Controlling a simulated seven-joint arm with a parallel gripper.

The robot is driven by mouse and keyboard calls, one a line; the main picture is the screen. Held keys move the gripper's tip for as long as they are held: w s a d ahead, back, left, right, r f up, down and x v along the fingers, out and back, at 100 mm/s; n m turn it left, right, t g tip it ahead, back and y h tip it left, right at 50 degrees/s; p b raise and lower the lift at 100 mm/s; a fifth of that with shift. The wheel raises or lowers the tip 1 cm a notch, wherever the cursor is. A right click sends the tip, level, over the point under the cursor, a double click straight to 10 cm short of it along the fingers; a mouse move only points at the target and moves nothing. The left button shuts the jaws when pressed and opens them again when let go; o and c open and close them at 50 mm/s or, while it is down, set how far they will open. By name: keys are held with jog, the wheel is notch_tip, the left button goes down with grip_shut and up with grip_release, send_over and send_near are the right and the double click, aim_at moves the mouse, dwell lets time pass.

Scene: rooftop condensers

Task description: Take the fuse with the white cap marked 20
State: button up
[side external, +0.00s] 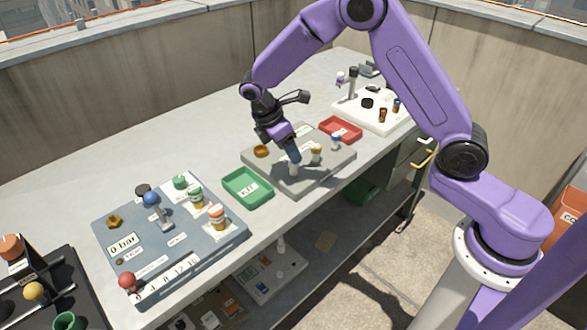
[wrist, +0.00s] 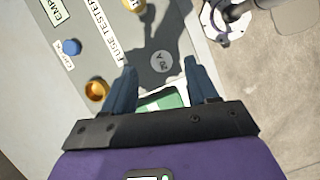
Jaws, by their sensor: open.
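The fuse with the white cap (wrist: 161,62) shows in the wrist view, its round top in shadow and marked 20 A, though it reads upside down. It lies in line with the gap between the fingertips of my gripper (wrist: 160,68), which is open. In the side view a pale upright fuse (side external: 293,169) stands on the grey fuse tester board (side external: 270,173). My gripper (side external: 292,154) is directly above it, pointing down, its fingers at or around its top. I cannot tell how far down the fingers reach.
A green tray (side external: 247,203) stands to the left, a red tray (side external: 357,139) behind. The bench's front edge is close.

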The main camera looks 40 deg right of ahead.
aim_at(294, 168)
jog(key=shift+x, duration=2.6)
jog(key=shift+s, duration=0.1)
grip_shut()
